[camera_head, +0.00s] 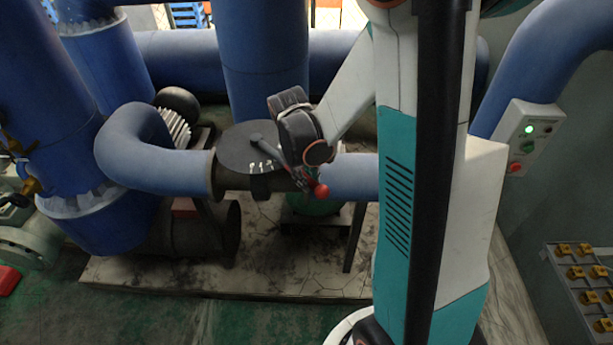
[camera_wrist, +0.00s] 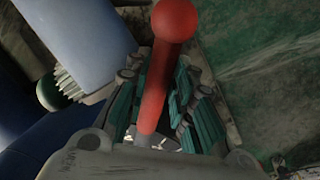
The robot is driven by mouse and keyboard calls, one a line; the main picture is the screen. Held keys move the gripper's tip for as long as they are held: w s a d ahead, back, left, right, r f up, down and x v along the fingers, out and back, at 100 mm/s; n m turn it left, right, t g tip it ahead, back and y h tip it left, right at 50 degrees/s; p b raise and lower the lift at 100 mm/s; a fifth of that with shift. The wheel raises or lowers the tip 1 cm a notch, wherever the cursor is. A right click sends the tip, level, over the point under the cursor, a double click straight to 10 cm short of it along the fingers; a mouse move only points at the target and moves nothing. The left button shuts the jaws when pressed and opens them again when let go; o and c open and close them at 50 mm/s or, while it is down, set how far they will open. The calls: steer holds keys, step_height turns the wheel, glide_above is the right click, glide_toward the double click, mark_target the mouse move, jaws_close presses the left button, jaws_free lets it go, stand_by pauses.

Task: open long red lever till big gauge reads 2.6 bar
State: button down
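The long red lever with a round red ball end (camera_head: 321,190) sticks out near the pipe in the head view. In the wrist view, its red shaft (camera_wrist: 155,88) runs up between my fingers to the ball. My gripper (camera_head: 304,180) is at the lever, partly hidden behind my wrist in the head view. In the wrist view, my gripper (camera_wrist: 160,85) has its teal-padded fingers on either side of the shaft, standing apart, with a gap visible on the right. Contact on the left is unclear. I cannot make out a gauge dial or a reading.
A dark round plate (camera_head: 240,150) sits on the blue horizontal pipe (camera_head: 165,172) beside the lever. Thick blue vertical pipes (camera_head: 262,60) stand behind. A wall box with a lit green lamp (camera_head: 529,130) and a panel of yellow switches (camera_head: 572,272) are at right.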

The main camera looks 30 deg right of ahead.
steer(key=a+m+b, duration=0.1)
steer(key=a+m, duration=0.2)
steer(key=a, duration=0.3)
steer(key=shift+g, duration=0.3)
steer(key=c, duration=1.4)
jaws_free()
steer(key=shift+o, duration=0.2)
steer(key=shift+r, duration=0.1)
step_height(320, 180, up, 12)
steer(key=a, duration=0.2)
steer(key=shift+a+f, duration=0.2)
steer(key=shift+a, duration=0.05)
